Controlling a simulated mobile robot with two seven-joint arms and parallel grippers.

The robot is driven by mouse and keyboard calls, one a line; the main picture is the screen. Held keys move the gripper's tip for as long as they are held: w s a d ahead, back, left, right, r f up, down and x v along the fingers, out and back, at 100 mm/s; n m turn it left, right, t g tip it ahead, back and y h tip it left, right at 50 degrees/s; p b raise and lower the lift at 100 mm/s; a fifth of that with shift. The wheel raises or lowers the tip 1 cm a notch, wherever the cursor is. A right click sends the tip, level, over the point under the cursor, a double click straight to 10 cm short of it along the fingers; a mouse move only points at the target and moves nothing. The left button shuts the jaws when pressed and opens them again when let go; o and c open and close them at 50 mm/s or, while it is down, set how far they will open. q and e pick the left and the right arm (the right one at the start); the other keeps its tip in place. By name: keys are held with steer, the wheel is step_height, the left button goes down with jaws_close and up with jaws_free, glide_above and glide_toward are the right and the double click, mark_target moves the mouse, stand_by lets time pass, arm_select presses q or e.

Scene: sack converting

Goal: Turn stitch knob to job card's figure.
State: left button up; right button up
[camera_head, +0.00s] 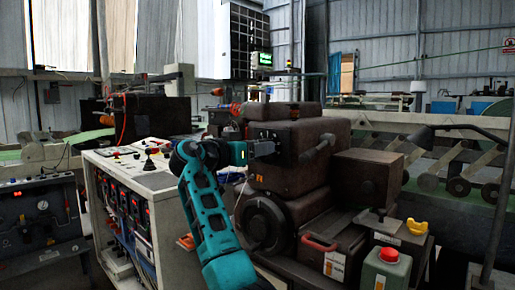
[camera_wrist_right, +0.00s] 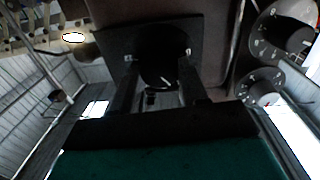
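My right gripper (camera_head: 264,148) is at the face of the brown sewing machine head (camera_head: 310,140). In the right wrist view the two fingers of the right gripper (camera_wrist_right: 158,62) stand apart on either side of a dark round knob (camera_wrist_right: 158,74) on a dark square plate. The knob has a small white mark. Whether the fingers press on it is too dark to tell. In the head view my gripper hides the knob. I cannot make out a job card's figure. My left gripper is not in view.
Two numbered dials, an upper one (camera_wrist_right: 286,34) and a lower one (camera_wrist_right: 262,86), sit beside the knob. A control cabinet (camera_head: 130,165) with buttons stands left of my arm. A green container with a red cap (camera_head: 388,268) stands at front right. A green-lit display (camera_head: 262,60) is behind.

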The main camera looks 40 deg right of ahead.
steer(key=c, duration=0.5)
arm_select(q)
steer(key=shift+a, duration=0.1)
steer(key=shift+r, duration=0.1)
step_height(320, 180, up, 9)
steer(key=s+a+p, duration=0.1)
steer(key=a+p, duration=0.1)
steer(key=p, duration=1.1)
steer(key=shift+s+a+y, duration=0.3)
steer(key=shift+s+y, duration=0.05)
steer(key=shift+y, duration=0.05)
arm_select(e)
steer(key=shift+w+f+n+t+h, duration=0.1)
steer(key=shift+n+t+h, duration=0.05)
steer(key=shift+n, duration=3.6)
steer(key=shift+f+n+t+h, duration=0.1)
steer(key=shift+n+t+h, duration=0.05)
steer(key=shift+n, duration=3.6)
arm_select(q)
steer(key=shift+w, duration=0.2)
